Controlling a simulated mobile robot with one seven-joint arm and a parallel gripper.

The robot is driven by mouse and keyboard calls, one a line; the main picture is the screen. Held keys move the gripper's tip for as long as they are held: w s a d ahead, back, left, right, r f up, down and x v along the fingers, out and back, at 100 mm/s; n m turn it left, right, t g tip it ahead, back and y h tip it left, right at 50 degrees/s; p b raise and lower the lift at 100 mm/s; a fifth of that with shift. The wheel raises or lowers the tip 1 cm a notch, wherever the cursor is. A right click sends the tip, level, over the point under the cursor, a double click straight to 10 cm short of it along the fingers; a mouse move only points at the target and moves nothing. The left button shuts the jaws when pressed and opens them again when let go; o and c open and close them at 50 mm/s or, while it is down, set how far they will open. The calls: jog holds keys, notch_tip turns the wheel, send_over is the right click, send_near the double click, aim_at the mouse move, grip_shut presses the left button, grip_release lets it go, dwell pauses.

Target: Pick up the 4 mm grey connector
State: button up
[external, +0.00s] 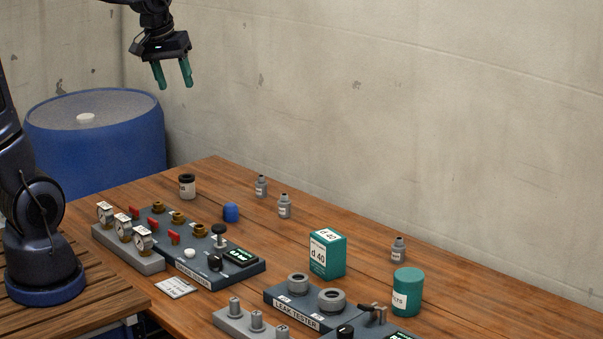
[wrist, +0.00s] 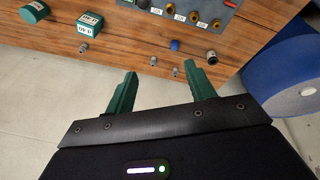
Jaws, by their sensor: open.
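Three small grey connectors stand upright on the wooden table. One (external: 261,187) is near the back edge, one (external: 284,206) is just right of it, and one (external: 398,250) is farther right, behind a green jar. In the wrist view they show as small grey pieces (wrist: 175,71), (wrist: 153,60) and (wrist: 84,46). Their labels are too small to read, so I cannot tell which is the 4 mm one. My gripper (external: 174,78) is open and empty, high above the table and to the left of the connectors. Its green fingers (wrist: 162,72) point toward the table in the wrist view.
A black-lidded jar (external: 187,187), a blue cap (external: 231,213), a green box (external: 327,254) and the green jar (external: 406,292) stand around the connectors. A gauge panel and the leak tester (external: 297,311) lie in front. A blue barrel (external: 95,145) and wall are behind.

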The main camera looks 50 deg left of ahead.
jog(key=w+f+n+g, duration=0.1)
jog(key=w+f+n, duration=0.3)
jog(key=w, duration=0.7)
jog(key=n+g, duration=0.2)
jog(key=n, duration=0.7)
send_over(284, 195)
jog(key=f, duration=2.6)
jog(key=shift+w, duration=0.25)
jog(key=shift+s+a+f, duration=0.1)
jog(key=shift+f, duration=5.55)
jog(key=c, duration=1)
